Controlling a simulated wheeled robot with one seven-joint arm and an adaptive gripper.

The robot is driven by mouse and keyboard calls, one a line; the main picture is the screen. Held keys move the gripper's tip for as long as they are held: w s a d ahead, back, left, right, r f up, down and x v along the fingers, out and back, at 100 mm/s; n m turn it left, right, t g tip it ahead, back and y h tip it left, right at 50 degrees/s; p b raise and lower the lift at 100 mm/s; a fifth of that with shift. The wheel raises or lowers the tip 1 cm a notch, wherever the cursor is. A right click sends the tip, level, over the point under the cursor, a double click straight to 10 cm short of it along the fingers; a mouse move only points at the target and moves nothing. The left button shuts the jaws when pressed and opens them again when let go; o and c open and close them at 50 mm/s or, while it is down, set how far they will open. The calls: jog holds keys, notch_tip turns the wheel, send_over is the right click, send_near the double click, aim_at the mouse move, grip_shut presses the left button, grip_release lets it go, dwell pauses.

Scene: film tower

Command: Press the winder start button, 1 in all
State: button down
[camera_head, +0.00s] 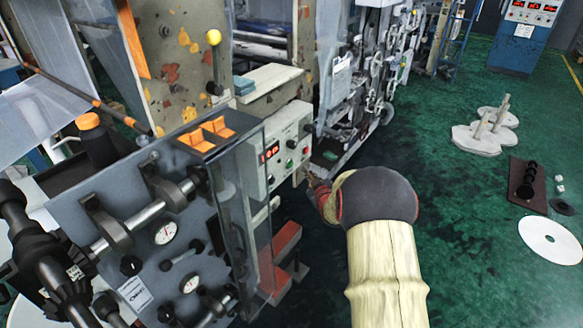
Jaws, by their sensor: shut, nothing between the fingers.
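A pale control box (297,122) stands on the winder at the middle of the view. Its front has a red lit display (272,150), dark knobs and small buttons, one of them green (290,163). The labels are too small to read, so I cannot tell which is the start button. My arm reaches in from the lower right. My gripper (311,178) is shut and empty, with its tip beside the lower right edge of the box. My wrist hides part of the gripper, and I cannot tell whether the tip touches the box.
A grey machine frame (190,235) with dials and a roller shaft fills the lower left. Green floor (470,230) is open to the right, with a white disc (550,240) and a brown mat (526,172).

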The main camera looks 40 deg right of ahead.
aim_at(290, 164)
jog(key=shift+w+a+b, duration=0.2)
jog(key=shift+w+b, duration=0.1)
jog(key=shift+w, duration=0.45)
jog(key=shift+w+a+b, duration=0.25)
jog(key=shift+w, duration=0.5)
jog(key=shift+w+a+b, duration=0.2)
jog(key=shift+w+b, duration=0.1)
jog(key=shift+w, duration=0.45)
jog(key=shift+w, duration=0.15)
jog(key=shift+w+a+b, duration=0.15)
jog(key=shift+w+b, duration=0.15)
jog(key=shift+b, duration=0.05)
